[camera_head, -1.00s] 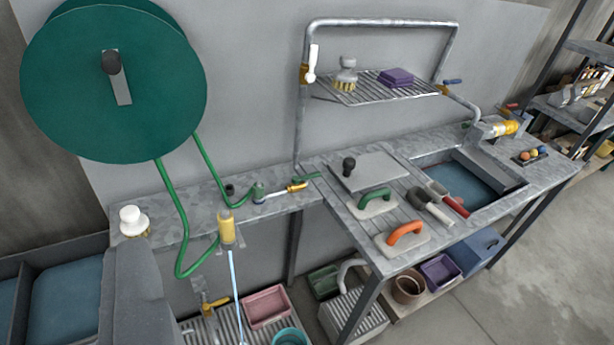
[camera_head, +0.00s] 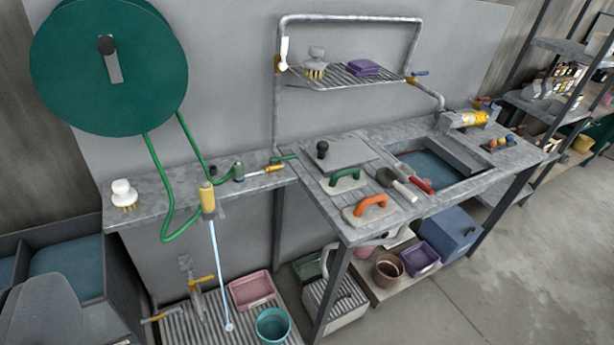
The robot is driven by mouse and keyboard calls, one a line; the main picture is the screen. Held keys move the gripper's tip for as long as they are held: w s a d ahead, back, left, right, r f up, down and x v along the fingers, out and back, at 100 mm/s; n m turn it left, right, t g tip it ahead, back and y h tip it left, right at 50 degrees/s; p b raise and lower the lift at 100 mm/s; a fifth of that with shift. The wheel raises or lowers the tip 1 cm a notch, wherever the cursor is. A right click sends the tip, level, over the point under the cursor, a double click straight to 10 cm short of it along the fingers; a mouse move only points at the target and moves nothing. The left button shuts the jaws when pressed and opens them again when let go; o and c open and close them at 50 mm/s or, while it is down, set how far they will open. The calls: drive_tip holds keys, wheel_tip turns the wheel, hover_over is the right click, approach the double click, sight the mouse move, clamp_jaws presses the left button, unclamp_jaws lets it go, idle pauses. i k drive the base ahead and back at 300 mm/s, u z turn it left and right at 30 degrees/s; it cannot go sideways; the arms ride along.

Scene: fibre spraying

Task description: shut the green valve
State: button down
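A small green valve handle (camera_head: 288,157) lies at the back of the metal counter, at the foot of the grey upright pipe. It points roughly along the counter, and I cannot tell its exact setting. A green hose (camera_head: 168,200) hangs from the big green reel (camera_head: 108,68) to the counter. A yellow nozzle (camera_head: 208,197) at the counter's front edge has a thin pale-blue jet (camera_head: 219,270) below it, reaching the floor grate (camera_head: 192,332). My gripper is not in view.
Other valve handles are white (camera_head: 284,52), blue (camera_head: 419,73), red (camera_head: 482,101) and yellow (camera_head: 202,279). Green (camera_head: 345,176) and orange (camera_head: 371,202) handled floats lie on the counter near the sink (camera_head: 440,172). A white brush (camera_head: 123,195) stands at the left. Floor at right is clear.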

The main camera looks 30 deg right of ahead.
sight(283, 158)
drive_tip(key=k, duration=0.9)
drive_tip(key=z, duration=0.6)
drive_tip(key=i, duration=2.4)
drive_tip(key=u, duration=0.55)
